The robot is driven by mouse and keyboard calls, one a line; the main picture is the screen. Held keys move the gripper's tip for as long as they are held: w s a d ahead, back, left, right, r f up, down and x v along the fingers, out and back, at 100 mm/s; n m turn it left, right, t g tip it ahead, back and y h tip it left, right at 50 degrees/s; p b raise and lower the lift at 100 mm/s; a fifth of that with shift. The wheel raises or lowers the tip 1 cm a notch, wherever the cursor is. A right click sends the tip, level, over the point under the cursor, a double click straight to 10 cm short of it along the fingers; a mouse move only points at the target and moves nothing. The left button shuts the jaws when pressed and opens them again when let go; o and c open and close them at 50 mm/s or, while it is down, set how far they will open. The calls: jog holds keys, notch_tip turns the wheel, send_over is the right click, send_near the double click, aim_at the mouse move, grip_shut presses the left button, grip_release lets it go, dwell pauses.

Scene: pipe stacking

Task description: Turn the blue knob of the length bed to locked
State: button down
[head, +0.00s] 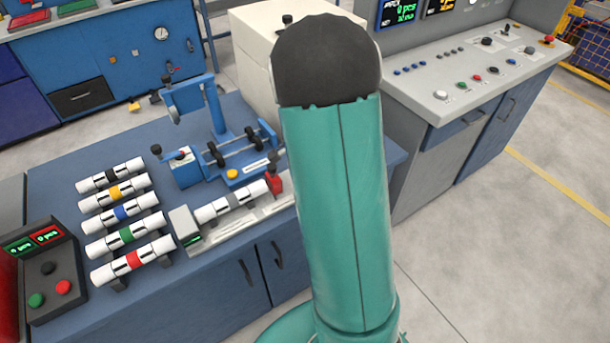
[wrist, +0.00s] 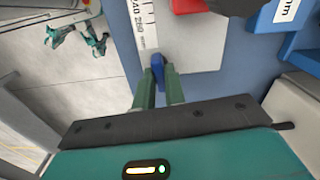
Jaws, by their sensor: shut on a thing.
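The length bed (head: 223,229) lies along the front of the blue bench, with a white pipe with a grey band (head: 232,201) on it and a red stop (head: 274,184) at its right end. In the wrist view its light grey end plate (wrist: 195,50) and number scale (wrist: 145,25) show. The blue knob (wrist: 158,62) is at the plate's lower left edge. My gripper (wrist: 160,78) is shut on the knob, one green finger on each side. My arm hides the knob and gripper in the head view. Whether the knob points to locked cannot be told.
Several banded pipes (head: 123,213) lie on the bench to the left. A blue fixture with rollers (head: 230,145) stands behind the bed. A button box (head: 45,275) is at far left, and a control desk (head: 480,75) at right.

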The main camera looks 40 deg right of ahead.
jog(key=shift+m, duration=0.5)
jog(key=c, duration=1.5)
grip_release()
jog(key=shift+o, duration=0.2)
notch_tip(320, 180, up, 14)
jog(key=shift+f, duration=0.1)
